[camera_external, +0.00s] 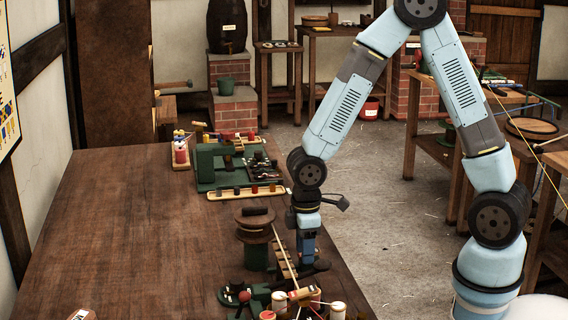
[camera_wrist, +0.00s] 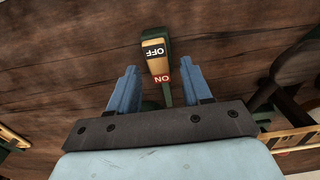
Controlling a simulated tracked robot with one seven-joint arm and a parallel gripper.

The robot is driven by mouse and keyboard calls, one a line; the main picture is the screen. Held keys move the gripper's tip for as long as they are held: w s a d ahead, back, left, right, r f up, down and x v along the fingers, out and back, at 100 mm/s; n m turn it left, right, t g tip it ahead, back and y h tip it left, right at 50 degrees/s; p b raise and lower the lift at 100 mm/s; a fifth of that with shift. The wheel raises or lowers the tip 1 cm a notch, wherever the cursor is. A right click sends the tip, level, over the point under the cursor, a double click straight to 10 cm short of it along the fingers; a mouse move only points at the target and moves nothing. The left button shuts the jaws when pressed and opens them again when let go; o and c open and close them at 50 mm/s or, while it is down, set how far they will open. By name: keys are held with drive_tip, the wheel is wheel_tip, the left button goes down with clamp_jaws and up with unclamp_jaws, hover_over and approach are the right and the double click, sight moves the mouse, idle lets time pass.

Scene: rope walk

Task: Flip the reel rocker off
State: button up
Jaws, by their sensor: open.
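The reel rocker (camera_wrist: 157,65) shows in the wrist view as a narrow cream plate on a dark green housing. Its far end carries a black OFF label, and its near end a red ON label. I cannot tell which end is pressed down. My gripper (camera_wrist: 161,78) is open and empty, with one blue finger on each side of the rocker's near end and visible gaps to both. In the external view my gripper (camera_external: 307,250) points down low over the bench, right of a green and brown reel (camera_external: 257,235). The rocker cannot be made out there.
The wooden bench (camera_external: 120,215) is clear on its left. Spools and a green base (camera_external: 270,298) crowd the front near my gripper. A slatted strip (camera_external: 284,258) lies beside the reel.

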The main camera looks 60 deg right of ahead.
drive_tip(key=shift+c, duration=0.3)
clamp_jaws()
idle(0.3)
drive_tip(key=shift+s+d+r+t+y, duration=0.1)
drive_tip(key=shift+s+d+t+y, duration=0.1)
drive_tip(key=shift+t+y, duration=0.45)
drive_tip(key=shift+s+d+f+t+y, duration=0.1)
drive_tip(key=shift+s+d+t+y, duration=0.1)
drive_tip(key=shift+t+y, duration=0.4)
drive_tip(key=shift+s+d+r+t+y, duration=0.1)
drive_tip(key=shift+s+d+t+y, duration=0.1)
drive_tip(key=shift+t+y, duration=0.45)
drive_tip(key=shift+o, duration=0.3)
unclamp_jaws()
